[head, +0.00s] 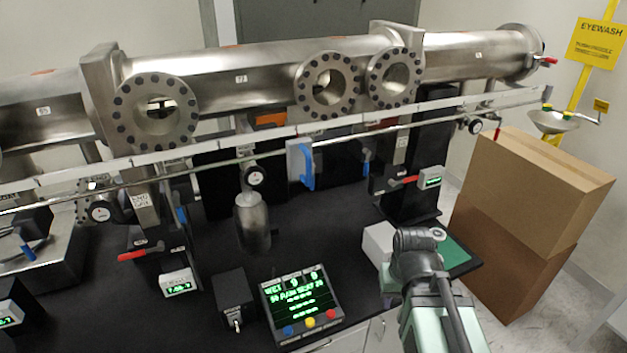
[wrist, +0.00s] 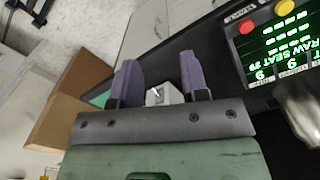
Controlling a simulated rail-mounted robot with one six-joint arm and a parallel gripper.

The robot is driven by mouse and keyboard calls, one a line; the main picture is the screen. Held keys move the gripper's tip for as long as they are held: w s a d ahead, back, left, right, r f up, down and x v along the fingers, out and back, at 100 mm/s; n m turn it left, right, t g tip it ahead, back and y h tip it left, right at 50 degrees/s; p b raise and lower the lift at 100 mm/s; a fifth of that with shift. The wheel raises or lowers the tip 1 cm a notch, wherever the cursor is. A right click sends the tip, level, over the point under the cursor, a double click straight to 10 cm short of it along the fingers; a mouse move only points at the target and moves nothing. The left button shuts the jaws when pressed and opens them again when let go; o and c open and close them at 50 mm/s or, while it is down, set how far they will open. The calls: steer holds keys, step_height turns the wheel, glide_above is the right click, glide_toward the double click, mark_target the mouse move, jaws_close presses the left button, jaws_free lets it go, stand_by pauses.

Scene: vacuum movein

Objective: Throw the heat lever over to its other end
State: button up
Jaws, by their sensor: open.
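No label that I can read names the heat lever, so I cannot tell for sure which control it is. A small black box (head: 235,297) on the bench has a short metal toggle (head: 237,325) on its front. A white box (head: 378,243) stands near the bench's right end. What looks like this box (wrist: 168,94) shows between my fingers in the wrist view, with a small pale stick-like part (wrist: 155,92). My gripper (wrist: 160,72) is open, with nothing visibly held. In the head view my arm is at the lower right and its fingers are hidden.
A control panel (head: 301,305) with coloured buttons stands beside the black box. A metal cylinder (head: 253,222) is behind them. Red-handled levers (head: 140,251) and the flanged steel tube (head: 250,85) are further back. Stacked cardboard boxes (head: 535,190) stand right of the bench.

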steer(key=w+a+f+n+t+y+b, duration=0.15)
steer(key=w+a+y, duration=0.25)
steer(key=a, duration=0.4)
steer(key=n+t+y+b, duration=0.1)
steer(key=n+t+y, duration=0.55)
steer(key=t, duration=0.65)
glide_toward(313, 181)
steer(key=shift+m, duration=0.4)
steer(key=x, duration=0.9)
steer(key=shift+w, duration=0.1)
steer(key=shift+c, duration=0.3)
jaws_close()
